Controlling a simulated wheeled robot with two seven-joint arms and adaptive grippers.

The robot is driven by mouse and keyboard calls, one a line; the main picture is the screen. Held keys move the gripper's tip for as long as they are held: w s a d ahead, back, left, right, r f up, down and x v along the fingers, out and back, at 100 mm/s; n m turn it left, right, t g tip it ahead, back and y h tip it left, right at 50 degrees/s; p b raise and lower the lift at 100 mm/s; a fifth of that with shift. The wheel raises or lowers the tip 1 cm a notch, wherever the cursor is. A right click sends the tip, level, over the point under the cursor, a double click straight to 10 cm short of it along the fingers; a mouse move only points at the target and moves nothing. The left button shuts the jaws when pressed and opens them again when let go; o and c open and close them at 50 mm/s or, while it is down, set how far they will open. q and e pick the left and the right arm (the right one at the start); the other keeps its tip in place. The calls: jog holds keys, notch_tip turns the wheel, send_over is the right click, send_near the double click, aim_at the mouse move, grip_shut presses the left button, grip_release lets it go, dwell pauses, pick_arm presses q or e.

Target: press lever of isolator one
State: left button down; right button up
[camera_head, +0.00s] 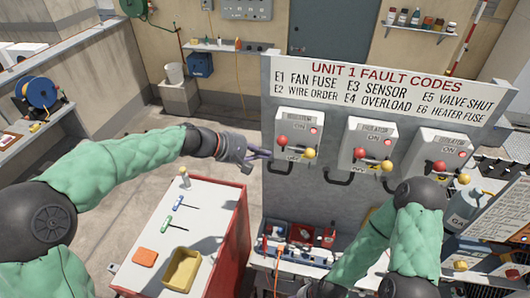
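Three grey isolator boxes hang in a row on the grey panel, each with a lit red lamp and a lever with a red ball and a yellow ball. The left isolator box (299,127) has its red ball (282,141) at left and its yellow ball (309,153) lower right; its number is too small to read. My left gripper (268,154) is just left of this box, near the red ball, and appears empty.
The middle isolator (367,142) and right isolator (440,152) stand beside the left one. Black handles (338,181) stick out below the boxes. A red cart (231,232) with tools and a yellow tray (182,269) stands below my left arm. A cluttered shelf lies under the panel.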

pick_arm(q)
jog(key=w+a+r, duration=0.3)
jog(key=a+r, duration=0.3)
jog(key=shift+w+a+r+p, duration=0.15)
jog(key=shift+w+r+p, duration=0.15)
jog(key=shift+r, duration=0.05)
pick_arm(e)
jog(key=shift+f, duration=0.15)
